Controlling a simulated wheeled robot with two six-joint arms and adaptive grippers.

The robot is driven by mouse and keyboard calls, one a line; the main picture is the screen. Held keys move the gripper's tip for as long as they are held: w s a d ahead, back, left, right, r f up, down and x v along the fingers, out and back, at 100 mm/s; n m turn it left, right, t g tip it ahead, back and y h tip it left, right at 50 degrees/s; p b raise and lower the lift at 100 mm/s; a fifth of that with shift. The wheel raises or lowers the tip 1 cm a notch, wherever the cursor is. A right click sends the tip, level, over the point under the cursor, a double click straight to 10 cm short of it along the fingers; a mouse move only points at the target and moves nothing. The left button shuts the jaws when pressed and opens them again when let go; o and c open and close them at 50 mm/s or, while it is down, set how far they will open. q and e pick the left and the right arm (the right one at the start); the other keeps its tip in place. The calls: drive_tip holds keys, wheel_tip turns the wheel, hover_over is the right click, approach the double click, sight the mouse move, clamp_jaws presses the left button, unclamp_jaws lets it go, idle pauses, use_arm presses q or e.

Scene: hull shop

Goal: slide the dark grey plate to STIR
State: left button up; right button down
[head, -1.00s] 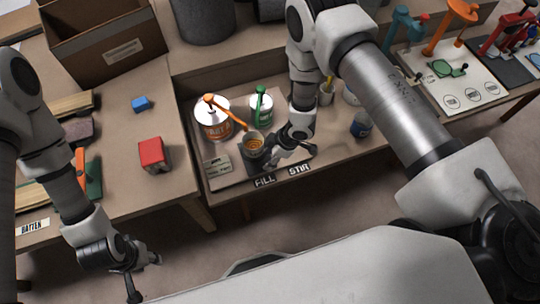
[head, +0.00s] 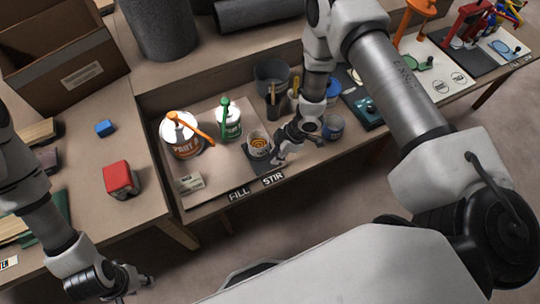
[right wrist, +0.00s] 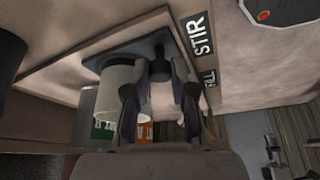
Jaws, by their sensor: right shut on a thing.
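The dark grey plate (head: 263,168) lies on the bench tray behind the STIR label (head: 272,179), with a clear cup (head: 258,145) of orange contents standing on it. The plate also shows in the right wrist view (right wrist: 113,60), beside the STIR label (right wrist: 198,36). My right gripper (head: 280,156) is at the plate's right side. In the right wrist view its fingers (right wrist: 160,100) are shut around the plate's dark upright knob (right wrist: 158,67). The FILL label (head: 238,194) is to the left of STIR. My left gripper (head: 146,282) hangs low at the left, away from the bench; its jaws are unclear.
An orange-and-white tin (head: 184,145) with an orange lever and a green-labelled tin (head: 229,126) stand behind and left of the cup. A small card (head: 192,183) lies front left. A blue tin (head: 333,127) and a brush pot (head: 272,104) stand near my right gripper.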

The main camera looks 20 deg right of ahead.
drive_tip(key=shift+w+r, duration=0.1)
drive_tip(key=shift+w, duration=0.1)
drive_tip(key=c, duration=1)
unclamp_jaws()
drive_tip(key=shift+s+d, duration=0.1)
drive_tip(key=shift+d, duration=0.1)
drive_tip(key=v, duration=1.2)
drive_tip(key=shift+a, duration=0.15)
